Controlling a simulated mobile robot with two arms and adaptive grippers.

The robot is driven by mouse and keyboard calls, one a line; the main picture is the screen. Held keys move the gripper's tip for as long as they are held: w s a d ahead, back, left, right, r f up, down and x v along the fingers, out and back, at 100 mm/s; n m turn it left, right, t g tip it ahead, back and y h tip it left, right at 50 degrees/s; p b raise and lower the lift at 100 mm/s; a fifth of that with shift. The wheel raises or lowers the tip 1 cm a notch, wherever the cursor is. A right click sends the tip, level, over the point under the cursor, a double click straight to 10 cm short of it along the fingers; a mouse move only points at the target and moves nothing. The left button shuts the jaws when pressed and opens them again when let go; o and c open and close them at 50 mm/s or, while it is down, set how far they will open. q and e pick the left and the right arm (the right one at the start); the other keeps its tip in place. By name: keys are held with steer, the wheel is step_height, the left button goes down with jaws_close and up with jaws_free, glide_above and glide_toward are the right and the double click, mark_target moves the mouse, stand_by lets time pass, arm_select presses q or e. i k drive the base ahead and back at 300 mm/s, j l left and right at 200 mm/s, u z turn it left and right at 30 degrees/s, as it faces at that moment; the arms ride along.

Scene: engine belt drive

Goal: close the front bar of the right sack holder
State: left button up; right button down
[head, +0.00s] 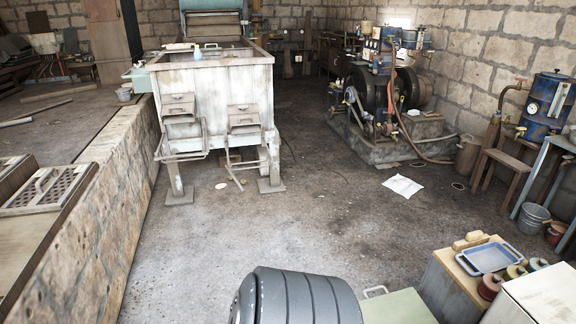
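The right sack holder (244,119) is on the front of a large pale, worn hopper (210,78), below its rim. Thin bars show beneath it, near the hopper's right front leg. They are too small to tell whether the front bar is open or shut. A similar left sack holder (180,107) sits beside it, with a bar frame (182,157) sticking out below. Neither of my grippers is in view.
Open floor (230,225) lies in front of the hopper. A stone ledge (105,200) runs along the left. A white sheet (403,186) lies on the floor. An engine (385,95) stands at the back right. A blue tray (489,258) sits at the lower right.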

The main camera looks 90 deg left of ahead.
mark_target(228, 167)
steer(key=j+u, duration=0.2)
steer(key=u, duration=0.2)
steer(key=j+u, duration=0.2)
steer(key=u, duration=0.2)
steer(key=j+u, duration=0.2)
steer(key=u, duration=0.25)
steer(key=j+u, duration=0.2)
steer(key=u, duration=0.2)
steer(key=i+j+u, duration=0.1)
steer(key=u, duration=0.3)
